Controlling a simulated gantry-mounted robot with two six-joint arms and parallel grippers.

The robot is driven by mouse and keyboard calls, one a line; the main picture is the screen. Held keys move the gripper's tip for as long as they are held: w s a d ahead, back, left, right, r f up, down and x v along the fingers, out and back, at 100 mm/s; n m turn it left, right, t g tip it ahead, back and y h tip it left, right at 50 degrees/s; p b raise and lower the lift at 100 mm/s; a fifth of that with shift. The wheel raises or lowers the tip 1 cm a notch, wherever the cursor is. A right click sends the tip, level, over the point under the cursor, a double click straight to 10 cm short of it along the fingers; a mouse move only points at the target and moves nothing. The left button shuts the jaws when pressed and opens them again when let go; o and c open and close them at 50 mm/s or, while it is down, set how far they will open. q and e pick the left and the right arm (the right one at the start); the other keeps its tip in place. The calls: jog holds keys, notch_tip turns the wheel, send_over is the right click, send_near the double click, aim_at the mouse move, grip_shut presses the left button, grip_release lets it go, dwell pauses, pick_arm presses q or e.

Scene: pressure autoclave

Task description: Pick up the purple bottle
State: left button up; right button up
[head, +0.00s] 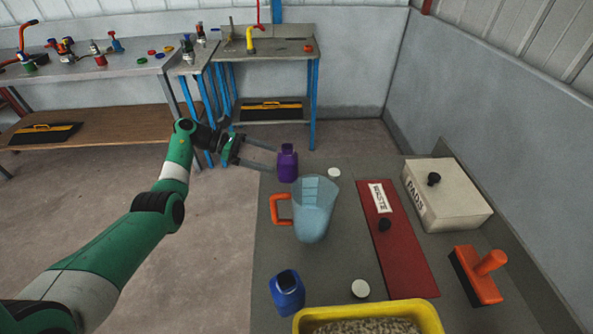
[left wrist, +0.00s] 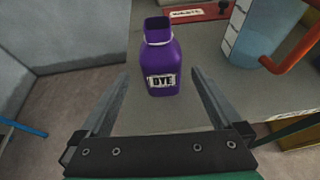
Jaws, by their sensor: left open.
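The purple bottle (head: 287,166) stands upright and uncapped near the far left corner of the grey table. In the left wrist view the bottle (left wrist: 160,65) shows a white label reading DYE and lies ahead, between the lines of the two fingers. My left gripper (head: 275,160) is open, with its fingers pointing right at the bottle. In the left wrist view the fingers of my left gripper (left wrist: 160,78) are wide apart with nothing held between them. I cannot tell whether the fingertips have reached the bottle's sides. My right gripper is not in view.
A clear jug (head: 314,212) with an orange handle stands just nearer than the bottle. A white cap (head: 334,174) lies to the bottle's right. A blue bottle (head: 287,296), a yellow tray (head: 432,318), a red waste lid (head: 405,255) and a pads box (head: 455,198) occupy the table.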

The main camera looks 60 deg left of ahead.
aim_at(281, 161)
pick_arm(q)
jog(key=b+x, duration=0.1)
jog(key=x, duration=0.2)
jog(key=shift+w+d+f, duration=0.2)
jog(key=shift+w+d, duration=0.05)
jog(key=shift+w, duration=0.05)
jog(key=shift+w+d, duration=0.15)
jog(key=shift+w, duration=0.15)
jog(key=b+x, duration=0.2)
jog(key=x, duration=0.3)
jog(key=shift+d+f+b, duration=0.15)
jog(key=shift+f+b, duration=0.05)
jog(key=shift+b, duration=0.2)
jog(key=shift+r, duration=0.1)
jog(key=shift+c, duration=0.6)
grip_shut()
jog(key=shift+r, duration=0.1)
